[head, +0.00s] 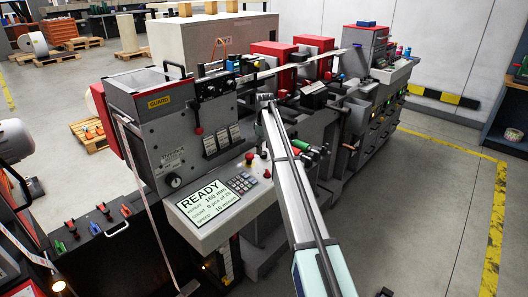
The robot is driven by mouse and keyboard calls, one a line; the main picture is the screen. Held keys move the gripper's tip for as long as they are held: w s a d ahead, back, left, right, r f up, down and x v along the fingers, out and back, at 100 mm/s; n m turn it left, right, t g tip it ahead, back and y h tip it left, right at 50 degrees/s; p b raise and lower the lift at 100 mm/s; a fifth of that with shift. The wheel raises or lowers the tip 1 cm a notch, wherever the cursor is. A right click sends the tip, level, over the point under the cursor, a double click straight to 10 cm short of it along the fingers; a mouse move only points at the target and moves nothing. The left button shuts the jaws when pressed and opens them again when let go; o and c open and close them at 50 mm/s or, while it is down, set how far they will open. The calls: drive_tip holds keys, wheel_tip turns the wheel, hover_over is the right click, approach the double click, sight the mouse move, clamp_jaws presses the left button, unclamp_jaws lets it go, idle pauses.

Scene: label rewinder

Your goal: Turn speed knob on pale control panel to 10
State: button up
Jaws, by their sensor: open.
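The pale control panel (204,223) slopes at the front of the machine, left of my arm. Its lit screen (209,201) reads READY, with smaller lines below; the bottom line seems to show a speed of 10 m/min. A keypad (241,183) sits right of the screen, and a small red button (267,174) lies beyond it. I cannot single out the speed knob or its pointer; my arm may cover part of the panel's right side. My gripper (265,98) is at the far end of my arm, small, above and behind the panel. It is open, with nothing visible in it.
A grey upright machine face with a GUARD label (159,101), a round dial (174,181) and switches rises behind the panel. A red knob (249,157) stands near its base. Green-and-red handles (308,152) lie right of my arm. The floor at right (440,190) is clear.

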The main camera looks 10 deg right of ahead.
sight(264, 153)
wheel_tip(264, 153, up, 10)
drive_tip(key=shift+s, duration=0.15)
idle(0.4)
